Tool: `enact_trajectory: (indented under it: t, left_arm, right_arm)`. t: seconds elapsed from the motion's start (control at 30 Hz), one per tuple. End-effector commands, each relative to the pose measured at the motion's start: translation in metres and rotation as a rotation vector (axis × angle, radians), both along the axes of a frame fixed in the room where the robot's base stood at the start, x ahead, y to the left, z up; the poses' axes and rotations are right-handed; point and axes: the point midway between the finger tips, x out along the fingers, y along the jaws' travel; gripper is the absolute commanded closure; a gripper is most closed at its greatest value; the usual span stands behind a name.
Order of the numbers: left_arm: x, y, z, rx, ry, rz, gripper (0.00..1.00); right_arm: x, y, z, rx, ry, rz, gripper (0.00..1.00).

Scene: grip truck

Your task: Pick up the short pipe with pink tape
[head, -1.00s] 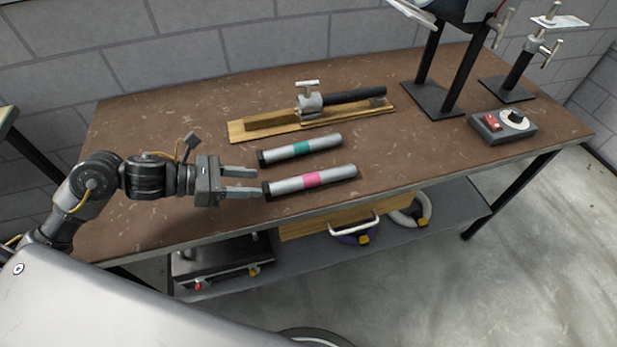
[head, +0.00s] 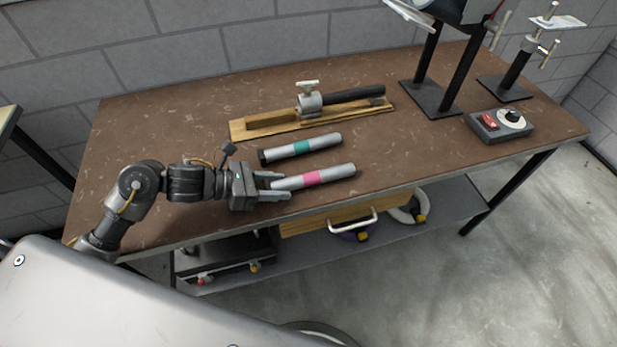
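The short pipe with pink tape (head: 335,174) lies on the brown workbench, a silver tube with a pink band near its middle. My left gripper (head: 280,185) is at the pipe's left end. Its two fingers are apart, one on the far side and one on the near side of that end. The pipe's dark left tip is hidden by the gripper. I cannot tell whether the fingers touch the pipe. A similar pipe with teal tape (head: 325,141) lies just behind it. My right gripper is not in view.
A wooden board (head: 268,127) with a metal clamp (head: 309,103) holding a dark rod lies behind the pipes. A control box (head: 500,126) and black stands (head: 433,99) are at the right. The bench top (head: 420,145) right of the pipes is clear.

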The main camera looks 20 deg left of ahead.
Motion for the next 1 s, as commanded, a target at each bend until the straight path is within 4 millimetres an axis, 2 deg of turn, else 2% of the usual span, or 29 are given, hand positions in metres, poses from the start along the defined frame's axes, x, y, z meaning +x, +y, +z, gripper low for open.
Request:
enact_trajectory:
  t: [0.03,0.23,0.3,0.57,0.6,0.67,0.87,1.0]
  left_arm:
    - [0.0,0.0,0.0,0.0,0.0,0.0,0.64]
    - [0.0,0.0,0.0,0.0,0.0,0.0,0.9]
    - [0.0,0.0,0.001,-0.002,-0.001,0.0,0.96]
    - [0.0,0.0,0.002,0.0,-0.001,0.0,0.96]
    - [0.0,0.0,0.004,0.0,-0.001,0.0,1.0]
    - [0.0,0.0,0.008,0.0,-0.001,0.0,1.0]
    - [0.0,0.001,0.037,0.001,-0.005,-0.001,1.0]
    - [-0.022,-0.012,0.068,0.0,-0.003,-0.003,1.0]
  right_arm:
    - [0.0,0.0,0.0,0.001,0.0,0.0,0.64]
    - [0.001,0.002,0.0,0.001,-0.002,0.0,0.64]
    - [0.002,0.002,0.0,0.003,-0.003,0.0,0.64]
    - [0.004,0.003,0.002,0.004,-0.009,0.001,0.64]
    - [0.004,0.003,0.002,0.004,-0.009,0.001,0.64]
    - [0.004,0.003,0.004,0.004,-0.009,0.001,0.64]
    - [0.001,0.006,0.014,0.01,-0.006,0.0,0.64]
    - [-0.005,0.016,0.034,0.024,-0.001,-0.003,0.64]
